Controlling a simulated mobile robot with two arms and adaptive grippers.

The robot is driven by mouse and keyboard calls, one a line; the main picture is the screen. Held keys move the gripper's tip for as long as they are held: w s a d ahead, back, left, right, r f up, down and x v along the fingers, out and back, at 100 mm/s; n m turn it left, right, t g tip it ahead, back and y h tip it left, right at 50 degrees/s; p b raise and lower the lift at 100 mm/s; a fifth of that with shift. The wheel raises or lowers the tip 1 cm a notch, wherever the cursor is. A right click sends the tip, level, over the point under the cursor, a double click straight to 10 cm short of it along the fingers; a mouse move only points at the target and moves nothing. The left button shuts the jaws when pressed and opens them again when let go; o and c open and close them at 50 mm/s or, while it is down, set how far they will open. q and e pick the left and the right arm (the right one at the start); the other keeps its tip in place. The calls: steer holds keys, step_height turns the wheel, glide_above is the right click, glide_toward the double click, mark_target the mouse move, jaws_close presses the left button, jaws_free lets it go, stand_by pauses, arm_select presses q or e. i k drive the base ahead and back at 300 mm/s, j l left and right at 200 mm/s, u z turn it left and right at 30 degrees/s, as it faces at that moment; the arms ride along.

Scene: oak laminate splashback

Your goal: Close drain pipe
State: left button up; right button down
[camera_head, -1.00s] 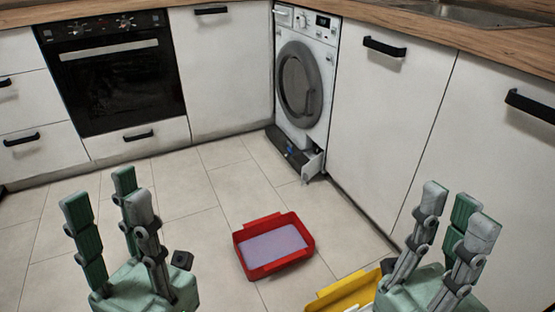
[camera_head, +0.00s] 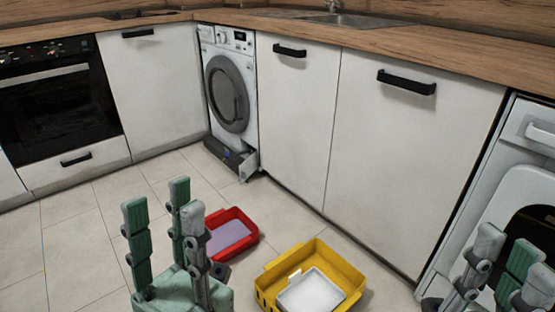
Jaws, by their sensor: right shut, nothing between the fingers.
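The washing machine (camera_head: 213,52) stands in the back corner. Its dark base drawer area (camera_head: 222,150) is open at the bottom, with a small blue spot (camera_head: 228,153) in it and a pale flap (camera_head: 248,163) at its right end. The drain pipe is too small to make out. My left gripper (camera_head: 165,205) is raised at the lower left, its fingers apart and empty, well in front of the machine. My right gripper (camera_head: 505,255) is at the lower right edge, empty, in front of another white appliance and far from the washing machine.
A red tray (camera_head: 252,238) with a pale lilac bottom lies on the floor just beyond my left gripper. A white appliance (camera_head: 505,190) stands at the right. Floor tiles (camera_head: 150,170) in front of the oven are clear.

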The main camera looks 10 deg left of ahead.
mark_target(225, 161)
steer(key=i+j+z, duration=0.2)
steer(key=j, duration=0.15)
steer(key=i+j+z, duration=0.2)
steer(key=j, duration=0.2)
steer(key=j+z, duration=0.15)
steer(key=j, duration=0.2)
steer(key=i+j+z, duration=0.2)
steer(key=j, duration=0.2)
steer(key=i+j, duration=0.1)
steer(key=j, duration=1.05)
steer(key=i+j, duration=0.15)
steer(key=j, duration=0.45)
steer(key=i+j, duration=0.1)
steer(key=j, duration=0.45)
steer(key=i+j, duration=0.1)
steer(key=j, duration=0.5)
steer(key=i+j, duration=0.15)
steer(key=j, duration=0.2)
steer(key=i+j, duration=0.15)
steer(key=j, duration=0.2)
steer(key=i+j, duration=0.2)
steer(key=j, duration=0.15)
steer(key=i+j, duration=0.15)
steer(key=j, duration=0.2)
steer(key=i+j, duration=0.15)
steer(key=j, duration=0.2)
